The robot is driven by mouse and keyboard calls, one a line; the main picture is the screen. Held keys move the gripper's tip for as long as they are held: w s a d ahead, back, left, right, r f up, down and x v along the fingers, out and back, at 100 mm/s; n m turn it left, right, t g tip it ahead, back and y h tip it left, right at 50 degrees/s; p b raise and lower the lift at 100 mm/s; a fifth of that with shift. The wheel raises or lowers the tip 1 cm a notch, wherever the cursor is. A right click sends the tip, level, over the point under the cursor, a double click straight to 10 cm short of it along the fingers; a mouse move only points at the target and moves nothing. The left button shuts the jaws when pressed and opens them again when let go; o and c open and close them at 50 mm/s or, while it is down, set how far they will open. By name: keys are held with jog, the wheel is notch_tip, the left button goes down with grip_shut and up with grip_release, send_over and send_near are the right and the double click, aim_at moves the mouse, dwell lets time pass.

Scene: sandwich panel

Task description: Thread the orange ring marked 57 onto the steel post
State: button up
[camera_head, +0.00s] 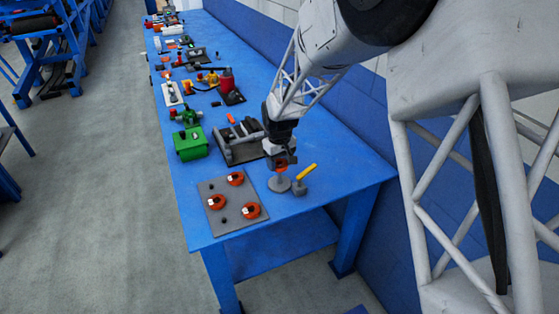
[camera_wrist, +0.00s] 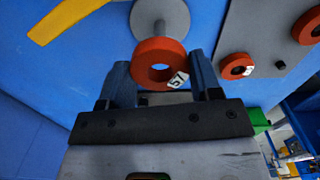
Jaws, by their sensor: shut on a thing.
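My gripper (camera_head: 280,160) is shut on the orange ring marked 57 (camera_wrist: 160,47). In the wrist view the ring sits between the two fingertips (camera_wrist: 159,62), with its white label facing the camera. In the head view the ring (camera_head: 282,167) is just above the round grey base of the steel post (camera_head: 279,184). In the wrist view the post's disc base (camera_wrist: 176,14) shows beyond the ring, and the post runs behind the ring's upper edge. The post's tip is hidden, and I cannot tell whether it is inside the hole.
A grey panel (camera_head: 211,190) with several orange rings lies left of the post. A grey fixture (camera_head: 240,150) and a green box (camera_head: 191,144) are behind. The blue table's (camera_head: 330,180) front right is clear.

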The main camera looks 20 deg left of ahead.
aim_at(279, 183)
jog(key=shift+f, duration=3.45)
dwell(2.0)
jog(key=o, duration=1.2)
jog(key=shift+r, duration=0.2)
jog(key=shift+r, duration=5.9)
